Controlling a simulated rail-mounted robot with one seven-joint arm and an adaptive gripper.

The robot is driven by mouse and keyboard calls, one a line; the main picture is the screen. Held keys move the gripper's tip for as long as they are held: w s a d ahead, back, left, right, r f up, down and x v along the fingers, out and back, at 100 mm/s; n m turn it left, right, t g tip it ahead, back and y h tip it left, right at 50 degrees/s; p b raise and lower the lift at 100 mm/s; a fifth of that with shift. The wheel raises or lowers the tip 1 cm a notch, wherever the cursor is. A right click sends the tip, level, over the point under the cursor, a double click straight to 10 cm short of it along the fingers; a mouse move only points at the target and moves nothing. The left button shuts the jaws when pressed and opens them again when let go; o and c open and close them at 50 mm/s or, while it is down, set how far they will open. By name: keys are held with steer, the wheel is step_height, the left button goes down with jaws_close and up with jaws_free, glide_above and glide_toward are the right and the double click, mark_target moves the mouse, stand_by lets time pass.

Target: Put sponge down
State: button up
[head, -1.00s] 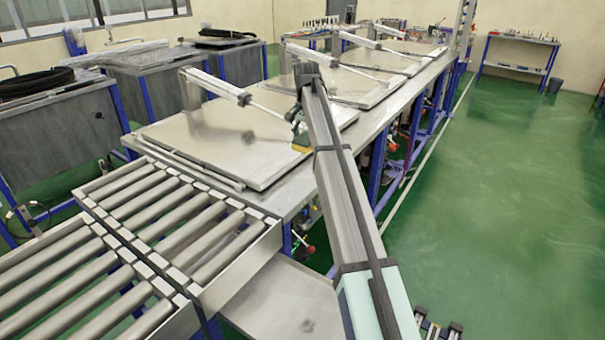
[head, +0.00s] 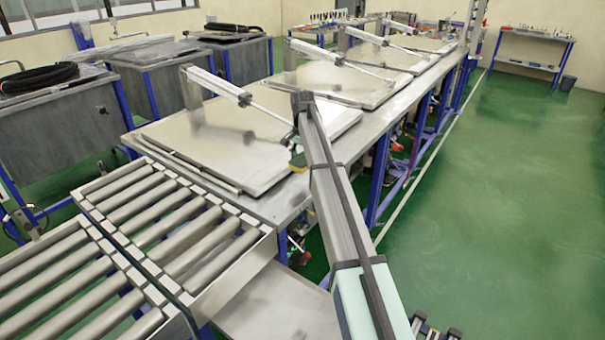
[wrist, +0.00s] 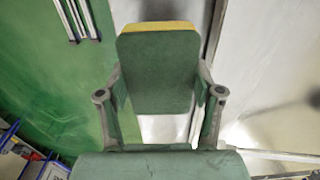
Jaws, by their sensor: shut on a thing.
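A green sponge with a yellow edge (wrist: 157,75) sits upright in the wrist view between the two fingers of my gripper (wrist: 160,90), which is shut on it. In the head view the sponge (head: 298,160) is a small green and yellow patch at the end of my arm, by the near right edge of the closest metal lid (head: 225,135). My gripper (head: 295,147) is partly hidden there by my arm. In the wrist view the sponge appears over the narrow bench strip between the lid and the floor. I cannot tell whether it touches the bench.
The steel bench (head: 270,208) has a bare strip along its near edge. A pneumatic cylinder (head: 217,86) spans above the closest lid. A roller conveyor (head: 165,225) lies at the front left. Green floor (head: 480,210) is open to the right.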

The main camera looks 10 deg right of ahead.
mark_target(302, 183)
steer(key=shift+f+p, duration=0.9)
steer(key=shift+f, duration=2.85)
steer(key=shift+f, duration=0.15)
steer(key=o, duration=1.2)
step_height(302, 183, up, 12)
steer(key=b, duration=0.3)
steer(key=shift+r, duration=0.2)
